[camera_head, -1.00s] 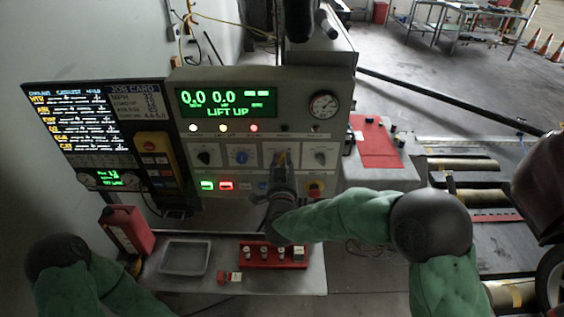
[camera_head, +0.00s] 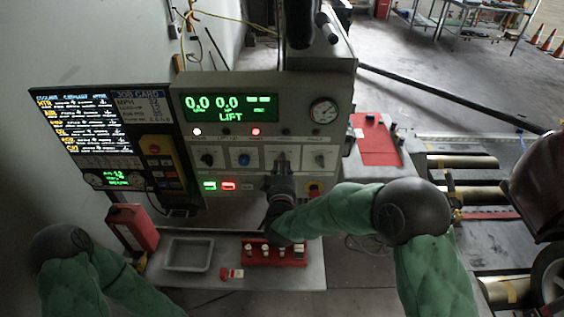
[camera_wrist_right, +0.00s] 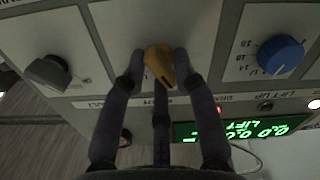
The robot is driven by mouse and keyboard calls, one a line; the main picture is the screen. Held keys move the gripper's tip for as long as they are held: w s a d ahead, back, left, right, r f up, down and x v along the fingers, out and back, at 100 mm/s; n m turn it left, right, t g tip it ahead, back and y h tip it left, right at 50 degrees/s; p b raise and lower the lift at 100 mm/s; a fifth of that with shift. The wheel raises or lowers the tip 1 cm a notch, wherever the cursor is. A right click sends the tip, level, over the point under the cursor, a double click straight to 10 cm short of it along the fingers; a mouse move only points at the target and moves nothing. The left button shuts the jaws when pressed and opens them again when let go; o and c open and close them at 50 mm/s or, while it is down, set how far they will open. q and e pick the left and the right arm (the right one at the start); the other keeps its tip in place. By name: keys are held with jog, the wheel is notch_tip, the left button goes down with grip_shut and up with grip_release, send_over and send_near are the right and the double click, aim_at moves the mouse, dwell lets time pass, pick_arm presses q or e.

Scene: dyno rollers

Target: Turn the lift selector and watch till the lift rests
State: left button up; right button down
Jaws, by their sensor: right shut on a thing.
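The selector is a yellow knob (camera_wrist_right: 159,57) on the console front. It sits between the grey knob (camera_wrist_right: 47,73) and the blue knob (camera_wrist_right: 281,54) in the right wrist view. My right gripper (camera_wrist_right: 159,68) is shut on it, a finger on each side; in the head view the gripper (camera_head: 281,168) hides most of it. The green display (camera_head: 231,108) shows zeros above the word LIFT. The white lamp (camera_head: 197,132) and red lamp (camera_head: 255,131) are lit; the lamp between them is dark. My left arm shows at lower left; its gripper is out of frame.
Below the console, a shelf holds a red can (camera_head: 132,229), a grey tray (camera_head: 189,256) and a red block (camera_head: 272,253) with fittings. A job-card screen (camera_head: 103,140) stands at left. Rollers (camera_head: 470,195) lie on the right.

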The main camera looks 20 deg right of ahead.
jog(key=shift+n+p, duration=0.4)
jog(key=shift+n, duration=0.7)
jog(key=c, duration=1.1)
grip_release()
jog(key=shift+d, duration=0.1)
jog(key=shift+c, duration=0.2)
jog(key=v, duration=1.2)
jog(key=shift+r, duration=0.1)
